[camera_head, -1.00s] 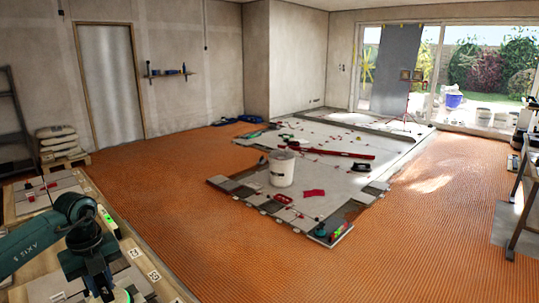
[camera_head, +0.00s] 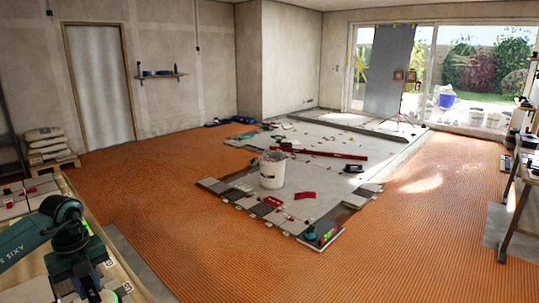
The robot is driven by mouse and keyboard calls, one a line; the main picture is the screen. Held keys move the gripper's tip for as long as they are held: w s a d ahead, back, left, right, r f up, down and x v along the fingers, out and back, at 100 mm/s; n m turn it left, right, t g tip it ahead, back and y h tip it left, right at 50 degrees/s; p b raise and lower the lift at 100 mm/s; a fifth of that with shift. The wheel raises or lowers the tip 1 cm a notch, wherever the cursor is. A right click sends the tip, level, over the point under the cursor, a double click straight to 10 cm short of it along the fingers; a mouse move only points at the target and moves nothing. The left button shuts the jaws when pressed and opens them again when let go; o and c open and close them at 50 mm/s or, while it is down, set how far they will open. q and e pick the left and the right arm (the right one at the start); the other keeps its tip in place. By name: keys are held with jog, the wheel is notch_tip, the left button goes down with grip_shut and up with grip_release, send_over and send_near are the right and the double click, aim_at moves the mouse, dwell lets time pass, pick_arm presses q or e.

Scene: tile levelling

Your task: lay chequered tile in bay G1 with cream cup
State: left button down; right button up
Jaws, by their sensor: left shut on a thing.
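My left gripper (camera_head: 95,291) is at the bottom left, pointing down over the wooden bench (camera_head: 133,284). Its fingers are shut on a pale thing at the bottom edge, mostly cut off. I cannot make out whether this is the cream cup. The tiled area (camera_head: 322,181) lies in the middle of the orange floor, with grey and dark tiles along its near edge. I cannot tell which bay is G1, and no chequered tile can be picked out at this size. My right gripper is not in view.
A white bucket (camera_head: 271,171) stands on the tiled area, with a long red level (camera_head: 318,153) behind it. Small tools lie around. Stacked bags (camera_head: 46,146) stand at the left wall, a table (camera_head: 522,190) at the right. The orange matting (camera_head: 190,200) between is clear.

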pick_arm(q)
jog(key=shift+f, duration=0.2)
jog(key=shift+w+d+f+b, duration=0.15)
jog(key=shift+f+b, duration=1.6)
jog(key=shift+f, duration=0.8)
jog(key=shift+f, duration=0.3)
jog(key=shift+f+b, duration=1)
jog(key=shift+f, duration=0.5)
jog(key=shift+f+b, duration=0.5)
jog(key=shift+f, duration=0.35)
jog(key=c, duration=1.2)
grip_release()
